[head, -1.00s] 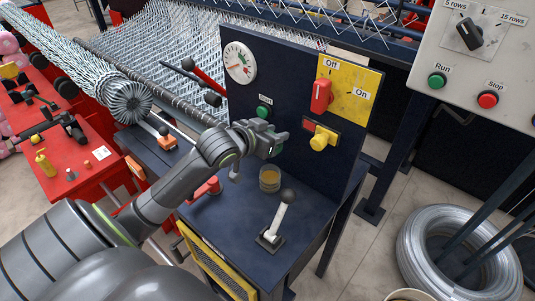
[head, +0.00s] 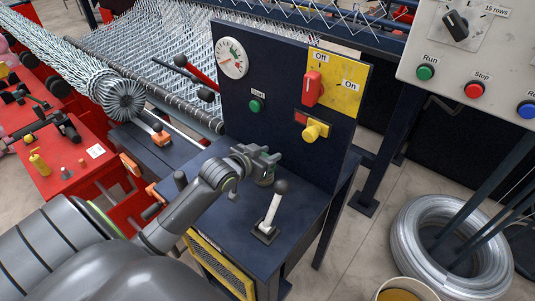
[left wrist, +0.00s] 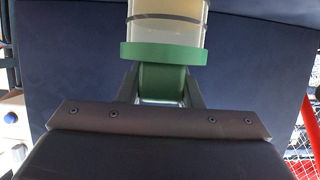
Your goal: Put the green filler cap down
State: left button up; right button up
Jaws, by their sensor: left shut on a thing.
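My left gripper (head: 266,161) is low over the dark blue bench top, beside the upright lever. In the left wrist view its two fingers are shut on the narrow part of the green filler cap (left wrist: 163,80). The cap's wide green rim (left wrist: 163,54) adjoins a clear cup (left wrist: 166,20) with pale yellow contents. I cannot tell whether the cap is seated on the cup or only lined up with it. In the head view the gripper hides most of the cap and cup; a little green shows beneath it. My right gripper is not in view.
A lever with a dark knob (head: 271,212) stands close right of the gripper. The upright panel (head: 285,135) behind carries a gauge, a green button, a red switch and a yellow knob. Bare bench top (head: 300,204) lies right of the lever. A wire coil (head: 405,235) lies on the floor.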

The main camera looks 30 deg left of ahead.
pick_arm(q)
jog(key=shift+f, duration=0.1)
jog(key=o, duration=0.9)
jog(key=shift+o, duration=0.3)
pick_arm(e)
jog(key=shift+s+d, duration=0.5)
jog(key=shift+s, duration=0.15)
pick_arm(q)
jog(key=v, duration=1.2)
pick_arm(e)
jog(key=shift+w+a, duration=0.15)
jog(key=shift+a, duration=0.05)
